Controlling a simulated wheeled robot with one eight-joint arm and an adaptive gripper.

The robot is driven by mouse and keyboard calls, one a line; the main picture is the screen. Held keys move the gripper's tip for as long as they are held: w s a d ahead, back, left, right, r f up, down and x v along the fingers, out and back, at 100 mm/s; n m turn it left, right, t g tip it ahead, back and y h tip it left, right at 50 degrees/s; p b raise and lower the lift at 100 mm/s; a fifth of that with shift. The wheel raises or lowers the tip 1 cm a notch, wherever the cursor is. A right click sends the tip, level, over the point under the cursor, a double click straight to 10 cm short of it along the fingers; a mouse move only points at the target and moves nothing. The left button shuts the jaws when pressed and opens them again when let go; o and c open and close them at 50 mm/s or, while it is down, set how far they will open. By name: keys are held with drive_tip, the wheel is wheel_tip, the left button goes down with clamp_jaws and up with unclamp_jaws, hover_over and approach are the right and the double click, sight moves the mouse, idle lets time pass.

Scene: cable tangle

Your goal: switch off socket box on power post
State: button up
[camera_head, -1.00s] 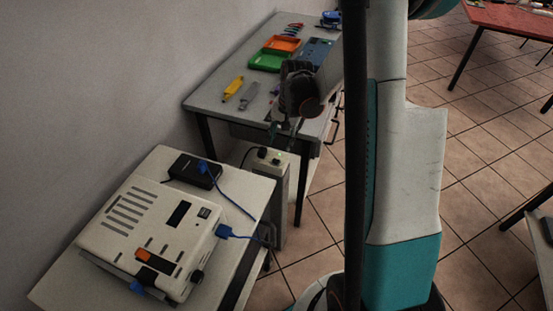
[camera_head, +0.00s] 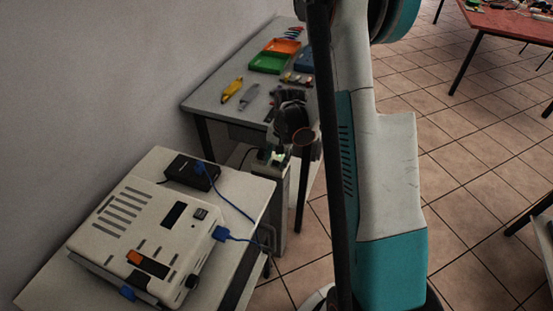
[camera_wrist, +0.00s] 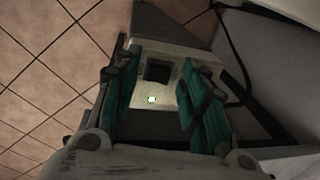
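The power post (camera_head: 284,205) stands between the two tables, and its socket box is at its top. In the wrist view the box's pale top face (camera_wrist: 178,50) carries a black switch (camera_wrist: 158,71) and a lit green lamp (camera_wrist: 151,99). My gripper (camera_wrist: 158,95) is open and empty, its two teal fingers apart on either side of the switch and lamp. In the head view my gripper (camera_head: 276,148) is just over the post top and hides part of it. I cannot tell whether the fingers touch the box.
A white device (camera_head: 150,225) with blue cable plugs and a black adapter (camera_head: 192,171) sit on the near table. Behind is a grey workbench (camera_head: 212,97) with an orange tray (camera_head: 283,46), a green tray (camera_head: 268,63) and tools.

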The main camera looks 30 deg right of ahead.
clamp_jaws()
drive_tip(key=shift+w+a+g+h, duration=0.25)
drive_tip(key=shift+w+g+h, duration=0.05)
drive_tip(key=shift+g+h, duration=0.45)
drive_tip(key=shift+w+g+h, duration=0.1)
drive_tip(key=shift+g+h, duration=0.35)
drive_tip(key=shift+g, duration=0.3)
drive_tip(key=shift+o, duration=0.8)
unclamp_jaws()
